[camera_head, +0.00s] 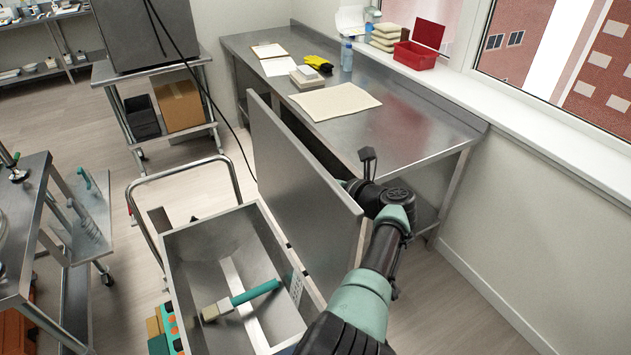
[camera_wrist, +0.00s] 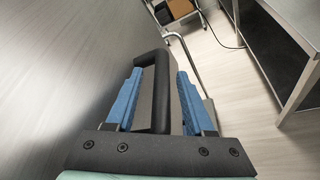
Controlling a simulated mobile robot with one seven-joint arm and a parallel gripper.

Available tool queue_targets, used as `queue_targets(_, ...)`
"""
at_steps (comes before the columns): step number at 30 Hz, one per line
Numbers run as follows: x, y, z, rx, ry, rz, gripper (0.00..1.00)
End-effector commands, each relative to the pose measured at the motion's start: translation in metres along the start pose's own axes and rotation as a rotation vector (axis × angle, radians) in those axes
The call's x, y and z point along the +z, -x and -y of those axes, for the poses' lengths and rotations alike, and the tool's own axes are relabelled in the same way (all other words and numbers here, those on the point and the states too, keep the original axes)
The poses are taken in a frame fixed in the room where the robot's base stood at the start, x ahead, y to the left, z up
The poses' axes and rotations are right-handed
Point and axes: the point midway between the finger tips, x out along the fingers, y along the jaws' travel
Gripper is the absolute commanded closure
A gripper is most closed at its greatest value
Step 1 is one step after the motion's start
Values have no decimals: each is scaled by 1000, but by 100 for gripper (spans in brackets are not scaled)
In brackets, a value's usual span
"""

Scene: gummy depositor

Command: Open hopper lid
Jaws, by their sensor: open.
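The hopper lid (camera_head: 300,180) is a flat grey metal panel. It stands raised, close to upright, along the right side of the open hopper (camera_head: 215,245). Inside the hopper lies a brush with a teal handle (camera_head: 255,292). My arm reaches along the outer right side of the lid, and the lid hides my fingers in the head view. In the wrist view my gripper (camera_wrist: 158,95) has its blue fingers apart. A black handle (camera_wrist: 160,110) lies between them; I cannot tell whether either finger touches it. The blurred grey lid surface (camera_wrist: 60,70) fills the left side.
A steel table (camera_head: 400,125) stands behind and right of the lid, with a cloth, yellow gloves, a bottle and papers on it. A cart with a cardboard box (camera_head: 180,103) stands behind. Another cart (camera_head: 35,215) is at left. Open floor shows between them.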

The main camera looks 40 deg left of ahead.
Motion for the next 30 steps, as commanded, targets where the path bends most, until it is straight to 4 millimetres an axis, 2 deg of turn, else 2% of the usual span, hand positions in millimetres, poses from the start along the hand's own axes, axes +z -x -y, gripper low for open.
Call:
queue_targets(5,2,11,-1,0,0,1,47)
queue_targets(24,-1,110,1,-2,-1,1,47)
queue_targets(30,-1,127,0,0,-1,-1,47)
